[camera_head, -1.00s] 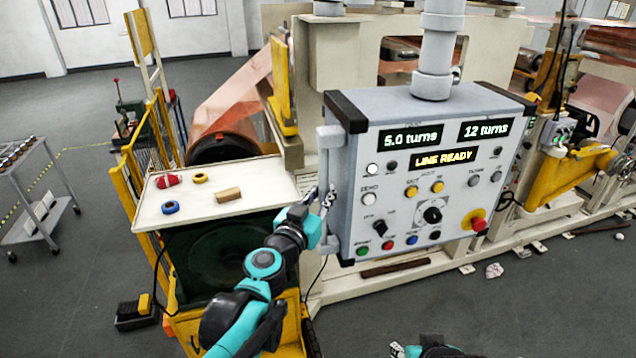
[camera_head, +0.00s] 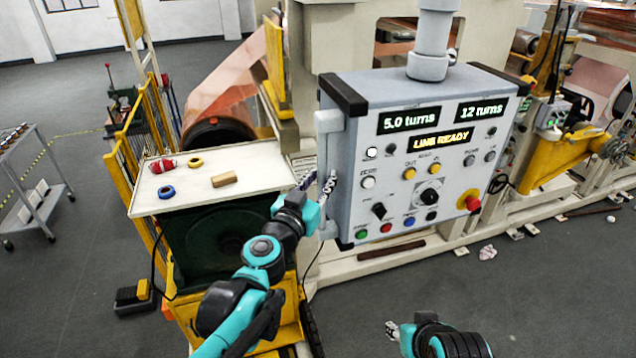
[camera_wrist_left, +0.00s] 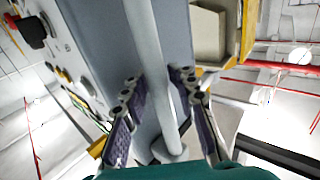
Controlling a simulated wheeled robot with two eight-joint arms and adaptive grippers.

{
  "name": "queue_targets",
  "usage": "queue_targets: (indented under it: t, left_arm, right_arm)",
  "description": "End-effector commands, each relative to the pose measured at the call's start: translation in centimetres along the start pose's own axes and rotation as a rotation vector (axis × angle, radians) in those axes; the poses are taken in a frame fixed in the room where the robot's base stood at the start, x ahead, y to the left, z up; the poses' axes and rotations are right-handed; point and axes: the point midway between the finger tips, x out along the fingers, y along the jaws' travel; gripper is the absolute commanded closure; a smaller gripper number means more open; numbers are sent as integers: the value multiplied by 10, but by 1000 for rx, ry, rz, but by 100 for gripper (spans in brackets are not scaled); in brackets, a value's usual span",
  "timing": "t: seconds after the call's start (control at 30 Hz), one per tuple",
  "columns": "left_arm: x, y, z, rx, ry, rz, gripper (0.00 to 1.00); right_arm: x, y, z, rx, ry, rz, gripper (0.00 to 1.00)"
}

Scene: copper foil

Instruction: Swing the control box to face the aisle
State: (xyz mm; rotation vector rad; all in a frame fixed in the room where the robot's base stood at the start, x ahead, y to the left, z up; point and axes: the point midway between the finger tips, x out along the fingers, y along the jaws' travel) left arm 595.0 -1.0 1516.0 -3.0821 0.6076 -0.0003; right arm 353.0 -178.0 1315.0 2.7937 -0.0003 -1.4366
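The grey control box (camera_head: 360,209) hangs from a thick grey post (camera_head: 430,40). Its front, with lit displays, knobs and buttons, faces me at a slight angle. A pale bar handle (camera_head: 326,150) runs down its left side; in the left wrist view the handle (camera_wrist_left: 147,30) passes between the two fingers. My left gripper (camera_head: 318,190) is at the lower part of this handle, and its fingertips (camera_wrist_left: 157,78) close in on both sides of the bar. My right gripper (camera_head: 392,330) is low in the head view, away from the box; its fingers are too small to read.
A white-topped table (camera_head: 265,178) at left holds ear defenders (camera_head: 163,166), tape rolls and a wooden block (camera_head: 224,179). A grey cart (camera_head: 45,205) stands far left. Machinery with copper foil (camera_head: 225,88) is behind the box. The floor (camera_head: 560,300) at right front is mostly clear.

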Motion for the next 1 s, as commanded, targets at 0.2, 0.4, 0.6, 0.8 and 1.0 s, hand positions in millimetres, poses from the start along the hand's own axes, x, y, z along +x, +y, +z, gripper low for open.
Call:
queue_targets:
  t: [0.2,0.4,0.6,0.8,1.0]
  left_arm:
    - [-23,-1,0,0,0,-1,73]
    - [-63,-1,0,0,1,-1,73]
    - [-97,-1,0,0,1,-2,73]
    - [-116,-1,0,0,1,-1,73]
    - [-122,-1,0,0,1,-1,73]
  right_arm:
    - [0,0,0,0,0,0,60]
    - [0,0,0,0,0,0,60]
    - [0,0,0,0,0,0,60]
    - [0,0,0,0,0,0,60]
    - [0,0,0,0,0,0,60]
